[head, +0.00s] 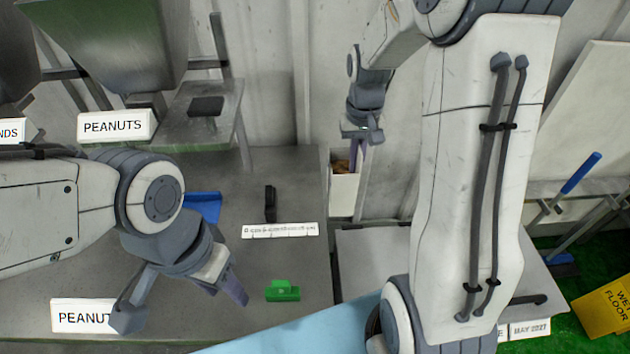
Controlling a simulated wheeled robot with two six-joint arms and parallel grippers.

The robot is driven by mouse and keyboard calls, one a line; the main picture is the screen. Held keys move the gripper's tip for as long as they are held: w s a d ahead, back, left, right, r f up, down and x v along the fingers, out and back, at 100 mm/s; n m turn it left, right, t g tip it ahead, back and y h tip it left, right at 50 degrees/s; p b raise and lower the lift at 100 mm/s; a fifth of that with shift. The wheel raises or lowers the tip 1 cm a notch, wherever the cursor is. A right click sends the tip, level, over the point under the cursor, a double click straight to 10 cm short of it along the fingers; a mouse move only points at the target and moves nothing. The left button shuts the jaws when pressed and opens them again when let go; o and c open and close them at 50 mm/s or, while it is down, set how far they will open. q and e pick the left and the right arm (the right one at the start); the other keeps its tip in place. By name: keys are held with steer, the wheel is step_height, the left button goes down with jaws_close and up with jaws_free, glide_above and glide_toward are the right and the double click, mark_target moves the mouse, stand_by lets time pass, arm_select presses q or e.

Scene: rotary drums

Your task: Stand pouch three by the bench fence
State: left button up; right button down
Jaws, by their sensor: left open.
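I cannot make out any pouch, and no bench fence is clearly identifiable. My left gripper (182,304) is open and empty over the grey bench (215,165), its fingers spread wide. A small green object (282,291) lies on the bench just right of its right fingertip, apart from it. My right gripper (358,156) hangs at the back, in front of the wall and above a white bin (343,192). Its fingers are small and overlap in the view, so I cannot tell its opening.
A black upright piece (270,203) stands behind a white printed strip (280,230). A blue item (203,207) is partly behind my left arm. Hoppers (112,45) with a PEANUTS sign (116,126) stand back left. A yellow wet-floor sign (606,305) is far right.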

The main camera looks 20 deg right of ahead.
steer(key=w+a+f+p, duration=0.4)
steer(key=w+f, duration=0.3)
steer(key=f, duration=0.2)
steer(key=shift+w+a+f, duration=0.35)
steer(key=shift+a, duration=0.5)
steer(key=shift+f, duration=0.2)
steer(key=c, duration=1.1)
jaws_free()
steer(key=shift+o, duration=0.2)
steer(key=shift+r, duration=0.1)
